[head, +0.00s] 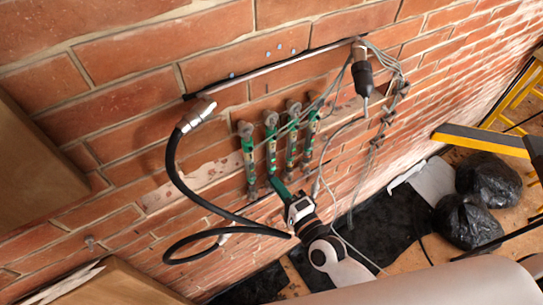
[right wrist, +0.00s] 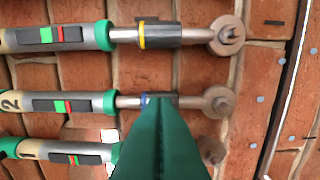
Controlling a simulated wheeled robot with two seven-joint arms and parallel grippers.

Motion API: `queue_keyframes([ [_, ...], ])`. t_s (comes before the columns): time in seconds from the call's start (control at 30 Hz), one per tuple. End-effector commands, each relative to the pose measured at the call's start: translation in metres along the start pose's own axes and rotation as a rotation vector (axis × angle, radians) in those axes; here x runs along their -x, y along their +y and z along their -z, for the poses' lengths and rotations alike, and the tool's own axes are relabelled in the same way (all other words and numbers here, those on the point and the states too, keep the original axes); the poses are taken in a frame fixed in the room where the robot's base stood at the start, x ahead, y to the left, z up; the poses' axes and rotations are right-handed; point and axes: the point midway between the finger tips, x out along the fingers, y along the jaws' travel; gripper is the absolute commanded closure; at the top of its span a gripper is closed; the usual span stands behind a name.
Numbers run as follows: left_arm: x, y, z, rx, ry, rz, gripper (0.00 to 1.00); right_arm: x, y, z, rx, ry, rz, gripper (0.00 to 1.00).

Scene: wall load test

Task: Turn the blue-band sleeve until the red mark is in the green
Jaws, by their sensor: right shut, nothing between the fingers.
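In the right wrist view, the blue-band sleeve (right wrist: 158,99) is a dark collar on the middle rod, the one marked 2. Its blue band is partly hidden behind my fingers. Rod 2's window (right wrist: 62,106) shows green with a red mark beside it, on the right. My right gripper (right wrist: 160,100) is shut and empty, its green fingers in front of the sleeve; contact cannot be told. In the head view the right gripper (head: 276,183) is at the lower end of the row of green wall rods (head: 271,150). My left gripper is not in view.
A yellow-band sleeve (right wrist: 160,35) is on the neighbouring rod above. Rod 1 (right wrist: 60,152) lies below. A black hose (head: 172,165) loops left of the rods, and thin cables (head: 345,95) hang at their right. Black bags (head: 488,182) lie on the floor at right.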

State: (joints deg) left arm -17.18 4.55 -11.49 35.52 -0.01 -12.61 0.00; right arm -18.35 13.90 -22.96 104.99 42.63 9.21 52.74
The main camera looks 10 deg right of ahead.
Motion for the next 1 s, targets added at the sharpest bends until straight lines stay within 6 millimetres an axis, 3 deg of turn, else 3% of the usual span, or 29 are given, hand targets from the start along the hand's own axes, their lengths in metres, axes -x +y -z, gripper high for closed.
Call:
queue_keyframes([
  [1.0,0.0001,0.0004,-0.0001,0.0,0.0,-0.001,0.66,0.0043,0.0003,-0.01,0.0,0.0,0.0,1.0],
])
